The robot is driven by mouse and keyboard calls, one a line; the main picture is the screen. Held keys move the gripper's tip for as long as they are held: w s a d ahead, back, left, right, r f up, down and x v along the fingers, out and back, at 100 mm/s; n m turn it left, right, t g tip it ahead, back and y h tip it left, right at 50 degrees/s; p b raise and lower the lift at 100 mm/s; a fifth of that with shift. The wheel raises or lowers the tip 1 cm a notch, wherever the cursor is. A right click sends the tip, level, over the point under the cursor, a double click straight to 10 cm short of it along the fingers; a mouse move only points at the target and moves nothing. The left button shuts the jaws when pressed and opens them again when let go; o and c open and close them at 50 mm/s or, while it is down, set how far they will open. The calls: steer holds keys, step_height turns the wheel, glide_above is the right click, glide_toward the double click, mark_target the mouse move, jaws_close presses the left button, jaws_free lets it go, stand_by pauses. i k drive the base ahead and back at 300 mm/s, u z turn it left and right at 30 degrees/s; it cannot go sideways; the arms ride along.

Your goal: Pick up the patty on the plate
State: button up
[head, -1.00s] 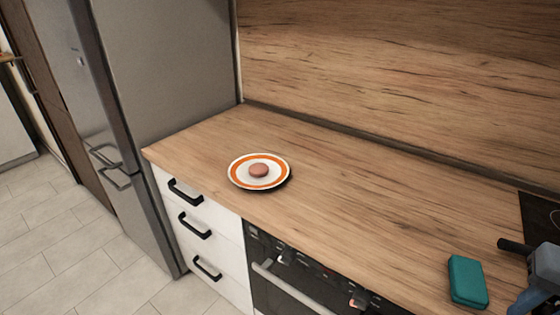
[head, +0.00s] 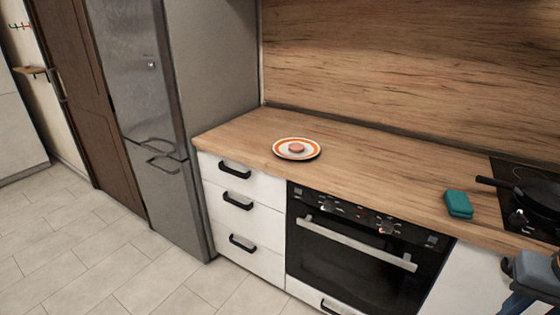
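The patty (head: 297,148) is a small round pinkish-brown disc. It lies flat in the middle of the plate (head: 281,151), which is white with an orange ring. The plate rests on the wooden counter near its front edge, towards the left end. My gripper's fingers are not in view. Only a blue-grey part of my arm shows at the lower right edge, well apart from the plate and patty.
A teal block (head: 458,204) lies on the counter (head: 385,170) to the right, near a black pan (head: 535,191) on the hob (head: 508,172). The oven (head: 350,262) and white drawers (head: 228,205) are below. A tall fridge (head: 160,120) stands left. The counter around the plate is clear.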

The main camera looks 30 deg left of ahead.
mark_target(296, 148)
steer(key=u, duration=0.35)
steer(key=i, duration=0.4)
steer(key=u, duration=0.8)
steer(key=i, duration=0.65)
steer(key=u, duration=1.8)
steer(key=i, duration=1.9)
steer(key=z, duration=2.4)
